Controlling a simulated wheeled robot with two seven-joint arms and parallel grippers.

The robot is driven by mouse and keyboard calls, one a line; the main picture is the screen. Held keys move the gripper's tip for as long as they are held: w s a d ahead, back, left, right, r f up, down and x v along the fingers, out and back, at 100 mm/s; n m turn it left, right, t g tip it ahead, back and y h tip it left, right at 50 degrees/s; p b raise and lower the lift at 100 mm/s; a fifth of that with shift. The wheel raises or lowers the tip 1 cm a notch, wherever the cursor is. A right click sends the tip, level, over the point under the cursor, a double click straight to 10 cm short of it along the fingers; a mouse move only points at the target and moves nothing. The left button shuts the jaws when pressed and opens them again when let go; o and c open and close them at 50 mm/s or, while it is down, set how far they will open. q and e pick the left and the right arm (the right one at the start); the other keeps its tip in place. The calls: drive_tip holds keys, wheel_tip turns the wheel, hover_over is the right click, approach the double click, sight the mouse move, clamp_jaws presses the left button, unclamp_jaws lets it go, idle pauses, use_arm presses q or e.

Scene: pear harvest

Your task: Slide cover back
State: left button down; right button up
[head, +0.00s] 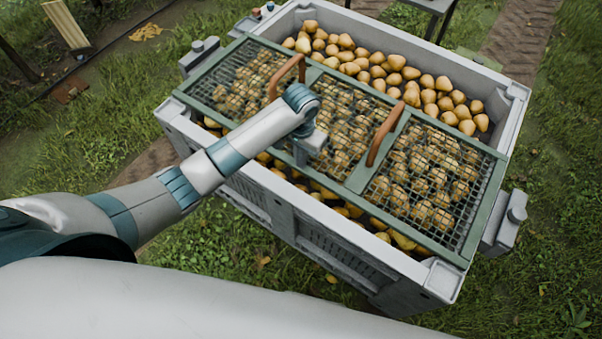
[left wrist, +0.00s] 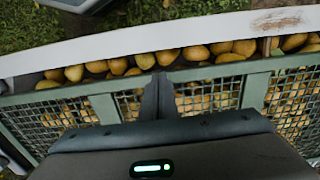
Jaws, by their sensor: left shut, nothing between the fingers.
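The cover (head: 352,182) is a green frame with wire mesh and two brown handles (head: 385,133) (head: 287,76). It lies across a grey bin (head: 290,205) full of pears (head: 400,75). A wide band of pears is bare along its far side, a narrow one along its near side. My left gripper (head: 300,156) is shut and empty, fingers down at the cover's near long bar, between the handles. In the left wrist view the shut fingers (left wrist: 159,88) overlap the cover's bar (left wrist: 215,71); whether they touch it I cannot tell. My right gripper is not in view.
The bin's near rim (left wrist: 150,38) runs beside the narrow pear strip. Grey latch blocks stand at the bin's ends (head: 506,220) (head: 200,55). Grass (head: 555,120) surrounds the bin. A wooden plank (head: 66,24) lies far left.

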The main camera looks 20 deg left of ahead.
use_arm(q)
drive_tip(key=shift+f, duration=0.1)
